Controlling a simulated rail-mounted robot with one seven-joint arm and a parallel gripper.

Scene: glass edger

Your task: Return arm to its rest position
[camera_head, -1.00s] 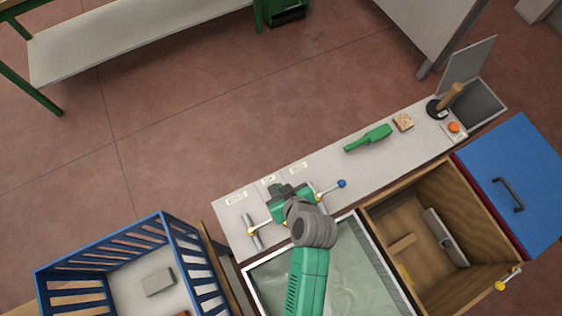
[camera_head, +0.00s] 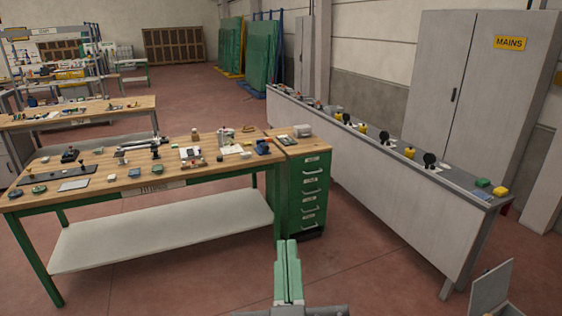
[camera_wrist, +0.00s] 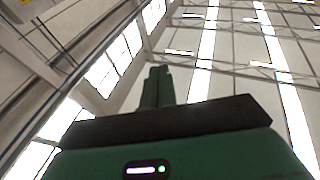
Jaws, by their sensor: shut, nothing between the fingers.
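My gripper (camera_head: 288,243) stands upright at the bottom middle of the head view, with its two green fingers together and nothing between them. It is in the air in front of the floor and apart from the benches. In the wrist view my gripper (camera_wrist: 157,72) also shows shut and empty, with its fingers pointing toward the ceiling. Most of my arm is below the head view's edge.
A green-framed workbench (camera_head: 150,188) with a wooden top holds several small tools at left. A green drawer unit (camera_head: 305,190) adjoins it. A long grey counter (camera_head: 385,185) runs along the right, before a cabinet (camera_head: 480,90) marked MAINS. Open floor (camera_head: 225,285) surrounds my gripper.

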